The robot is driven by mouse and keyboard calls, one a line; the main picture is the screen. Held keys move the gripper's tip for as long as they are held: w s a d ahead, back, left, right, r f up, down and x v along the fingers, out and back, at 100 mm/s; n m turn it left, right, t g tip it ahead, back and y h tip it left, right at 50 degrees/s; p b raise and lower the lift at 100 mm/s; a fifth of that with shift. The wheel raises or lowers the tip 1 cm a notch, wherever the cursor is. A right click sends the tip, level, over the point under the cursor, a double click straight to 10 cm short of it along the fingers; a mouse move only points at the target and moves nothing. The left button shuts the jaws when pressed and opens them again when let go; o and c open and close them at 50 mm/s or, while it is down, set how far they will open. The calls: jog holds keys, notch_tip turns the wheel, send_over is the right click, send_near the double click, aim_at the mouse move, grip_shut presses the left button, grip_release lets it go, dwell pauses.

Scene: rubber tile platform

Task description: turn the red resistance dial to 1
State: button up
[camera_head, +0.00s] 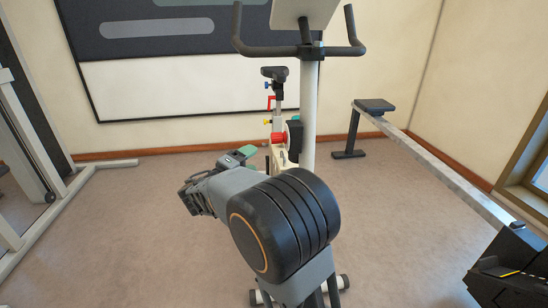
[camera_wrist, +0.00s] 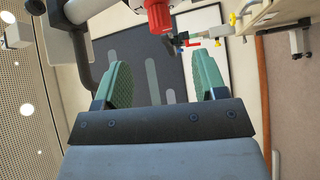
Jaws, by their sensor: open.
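The red resistance dial (camera_head: 278,138) is on the frame of the exercise bike (camera_head: 309,105), low beside the white post. In the wrist view the red dial (camera_wrist: 158,14) is at the top edge, partly cut off, mounted on a pale tube. My gripper (camera_head: 238,157) is left of the bike in the head view, with its green fingers partly showing. In the wrist view my gripper (camera_wrist: 162,70) is open, its two green fingers wide apart with nothing between them. The dial is beyond the fingertips and apart from them. No number on the dial is readable.
Black handlebars (camera_head: 300,45) top the post, and the bike seat (camera_head: 274,73) is behind it. A rowing bench (camera_head: 430,155) runs along the right. A rack frame (camera_head: 30,130) is at the left. A dark-and-white board (camera_head: 180,90) hangs on the back wall.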

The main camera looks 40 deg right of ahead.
aim_at(272, 140)
jog(key=shift+t+h, duration=0.4)
jog(key=shift+t, duration=0.1)
jog(key=x, duration=0.4)
jog(key=b+x, duration=0.1)
jog(key=x, duration=0.4)
jog(key=w+b+x, duration=0.1)
jog(key=x, duration=0.3)
jog(key=shift+w+d+f, duration=0.15)
jog(key=shift+w+f, duration=0.05)
jog(key=shift+f, duration=0.1)
jog(key=c, duration=0.9)
jog(key=shift+r+n, duration=0.1)
jog(key=shift+n, duration=0.2)
